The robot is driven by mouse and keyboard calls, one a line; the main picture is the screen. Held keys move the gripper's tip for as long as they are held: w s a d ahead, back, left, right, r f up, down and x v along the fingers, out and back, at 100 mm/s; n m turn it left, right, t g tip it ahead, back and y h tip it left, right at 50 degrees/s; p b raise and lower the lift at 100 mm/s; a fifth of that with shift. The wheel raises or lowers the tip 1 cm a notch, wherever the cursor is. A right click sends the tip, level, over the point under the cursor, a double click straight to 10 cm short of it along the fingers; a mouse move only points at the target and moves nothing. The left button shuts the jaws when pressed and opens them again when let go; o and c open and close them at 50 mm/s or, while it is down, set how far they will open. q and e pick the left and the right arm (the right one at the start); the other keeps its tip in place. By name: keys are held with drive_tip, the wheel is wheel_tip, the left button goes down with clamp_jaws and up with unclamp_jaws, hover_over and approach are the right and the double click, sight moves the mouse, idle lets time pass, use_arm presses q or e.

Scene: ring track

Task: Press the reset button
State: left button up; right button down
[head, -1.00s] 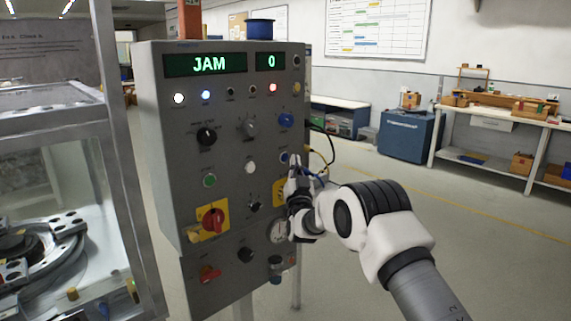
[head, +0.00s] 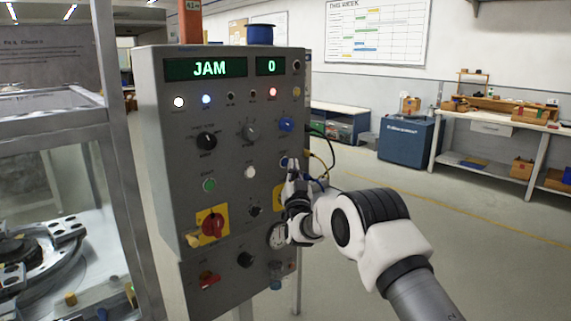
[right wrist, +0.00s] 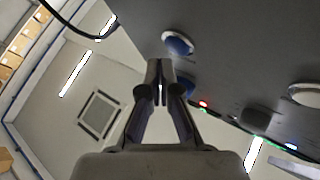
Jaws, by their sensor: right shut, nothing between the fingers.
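The grey control panel (head: 165,130) stands upright with its display reading JAM and 0. A blue button (head: 284,161) sits at the right of its button row, beside a white button (head: 250,172) and a green button (head: 208,185); the labels are too small to read. My right gripper (head: 293,164) is shut and empty, its tips just right of the blue button. In the right wrist view the shut fingertips (right wrist: 160,65) are beside the blue button (right wrist: 178,43); I cannot tell whether they touch it. My left gripper is not in view.
A glass-walled machine (head: 60,130) stands at left. Open floor lies at right, before a workbench (head: 500,122).

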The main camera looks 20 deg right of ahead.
idle(0.5)
drive_tip(key=shift+w+a+b, duration=0.1)
drive_tip(key=shift+w+b, duration=0.2)
drive_tip(key=shift+b, duration=0.15)
drive_tip(key=shift+w, duration=0.15)
drive_tip(key=shift+w+a+b, duration=0.2)
drive_tip(key=shift+w+b, duration=0.15)
idle(0.3)
idle(0.3)
drive_tip(key=shift+s+d, duration=0.3)
drive_tip(key=shift+s, duration=0.5)
drive_tip(key=shift+s+d, duration=0.3)
drive_tip(key=shift+s, duration=0.5)
drive_tip(key=shift+s+d, duration=0.25)
drive_tip(key=shift+s, duration=0.5)
drive_tip(key=shift+s+d, duration=0.3)
drive_tip(key=shift+s, duration=0.5)
